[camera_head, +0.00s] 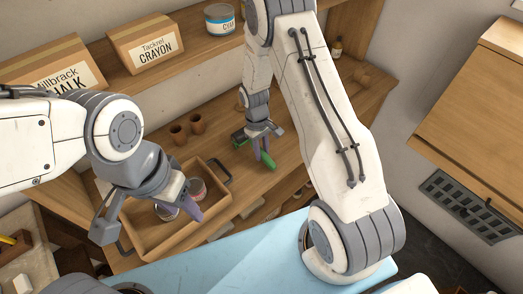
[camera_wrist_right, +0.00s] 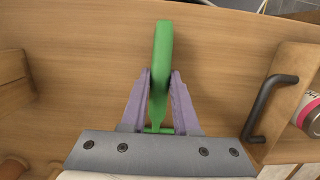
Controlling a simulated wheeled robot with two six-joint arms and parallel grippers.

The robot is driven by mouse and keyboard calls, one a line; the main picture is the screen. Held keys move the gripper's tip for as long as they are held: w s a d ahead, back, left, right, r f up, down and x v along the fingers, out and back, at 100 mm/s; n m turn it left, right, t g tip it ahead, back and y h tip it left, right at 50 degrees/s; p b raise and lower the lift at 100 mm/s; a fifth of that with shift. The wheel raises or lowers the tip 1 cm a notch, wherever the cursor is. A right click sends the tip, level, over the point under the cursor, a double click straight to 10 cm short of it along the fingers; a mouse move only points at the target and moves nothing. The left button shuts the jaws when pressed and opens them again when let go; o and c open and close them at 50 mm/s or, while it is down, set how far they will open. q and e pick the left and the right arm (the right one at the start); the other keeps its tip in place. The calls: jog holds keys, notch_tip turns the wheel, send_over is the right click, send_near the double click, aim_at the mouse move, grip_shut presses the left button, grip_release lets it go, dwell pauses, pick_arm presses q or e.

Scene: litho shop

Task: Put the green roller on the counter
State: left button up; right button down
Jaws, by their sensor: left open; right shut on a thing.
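The green roller (camera_head: 267,162) is over the wooden counter (camera_head: 293,142) in the head view, right of the tray. My right gripper (camera_head: 261,147) is shut on it. In the right wrist view the green roller (camera_wrist_right: 162,52) stands out beyond the purple fingers of my right gripper (camera_wrist_right: 161,85), with the bare wood of the counter (camera_wrist_right: 100,45) behind it. I cannot tell whether the roller touches the wood. My left gripper (camera_head: 152,215) is open and empty, above the left part of the tray.
A wooden tray (camera_head: 180,240) with dark handles holds cans (camera_head: 197,187). Two brown cups (camera_head: 178,135) stand behind it. A shelf above carries cardboard boxes (camera_head: 145,43) and a can (camera_head: 220,18). A light blue surface (camera_head: 220,265) lies in front.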

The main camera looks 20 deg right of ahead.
jog(key=shift+f, duration=0.15)
jog(key=c, duration=0.6)
grip_release()
jog(key=r, duration=0.3)
jog(key=w+r+b, duration=0.1)
jog(key=r, duration=0.3)
jog(key=r+b, duration=0.1)
jog(key=r, duration=0.2)
jog(key=shift+w+a+r, duration=0.2)
jog(key=shift+a+r, duration=0.05)
jog(key=shift+a, duration=0.05)
jog(key=s+a+r+n+t, duration=0.1)
jog(key=s+a+r+n, duration=0.1)
jog(key=s+a+r, duration=0.85)
jog(key=shift+n+t+y, duration=0.4)
jog(key=shift+n+y, duration=0.3)
jog(key=shift+y, duration=0.1)
jog(key=s+a+r, duration=0.1)
jog(key=s, duration=0.3)
jog(key=s+a+r, duration=0.1)
jog(key=s, duration=0.4)
jog(key=s+a, duration=0.1)
jog(key=s, duration=0.3)
jog(key=shift+s+a+r, duration=0.1)
jog(key=shift+s+r, duration=0.15)
jog(key=shift+r, duration=0.15)
